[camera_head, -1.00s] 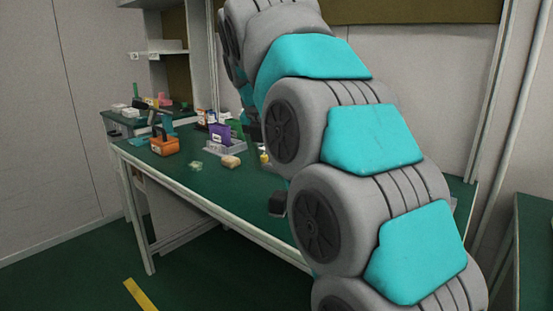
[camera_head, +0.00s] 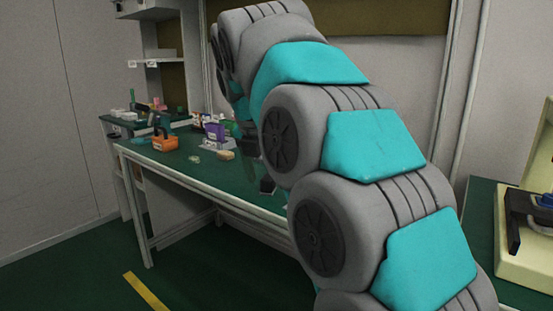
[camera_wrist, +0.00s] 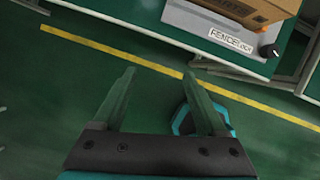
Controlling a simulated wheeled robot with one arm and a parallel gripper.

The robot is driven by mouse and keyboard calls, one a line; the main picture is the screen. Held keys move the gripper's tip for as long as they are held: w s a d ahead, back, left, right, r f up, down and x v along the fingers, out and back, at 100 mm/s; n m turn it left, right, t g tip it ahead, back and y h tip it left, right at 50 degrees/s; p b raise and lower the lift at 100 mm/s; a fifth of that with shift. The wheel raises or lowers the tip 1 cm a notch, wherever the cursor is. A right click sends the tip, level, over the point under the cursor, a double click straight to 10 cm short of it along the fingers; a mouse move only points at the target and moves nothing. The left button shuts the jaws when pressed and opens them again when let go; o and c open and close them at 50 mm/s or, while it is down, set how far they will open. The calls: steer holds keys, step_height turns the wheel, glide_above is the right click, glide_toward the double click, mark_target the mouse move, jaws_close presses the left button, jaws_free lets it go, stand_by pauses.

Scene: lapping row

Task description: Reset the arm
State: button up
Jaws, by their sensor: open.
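My arm fills the middle and right of the head view, bent over in front of the green-topped bench (camera_head: 250,190). In the head view, the end of my arm is mostly hidden behind my own links. A small dark part shows under the arm beside the bench's front edge, but I cannot tell its jaws there.
On the bench are an orange container (camera_head: 165,143), a purple item (camera_head: 214,132) and a tan block (camera_head: 225,155). A cream machine (camera_head: 528,240) stands on the right bench. The wrist view shows a grey labelled device (camera_wrist: 225,35), a brown box (camera_wrist: 255,8) and a yellow floor line (camera_wrist: 110,50).

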steer(key=s+d+f+m+g, duration=0.3)
steer(key=s+d+f+m, duration=1)
steer(key=s+m, duration=0.25)
steer(key=s+d+f+m+g, duration=0.1)
steer(key=s+d+f+m, duration=0.1)
steer(key=s+f+m, duration=0.4)
steer(key=s+d+f+m+g+y, duration=0.1)
steer(key=s+d+f+m, duration=0.1)
steer(key=s+f+m, duration=0.5)
steer(key=s+m, duration=0.2)
steer(key=s, duration=0.4)
steer(key=shift+s+f+g, duration=0.25)
steer(key=shift+s+g, duration=0.05)
steer(key=shift+g, duration=0.1)
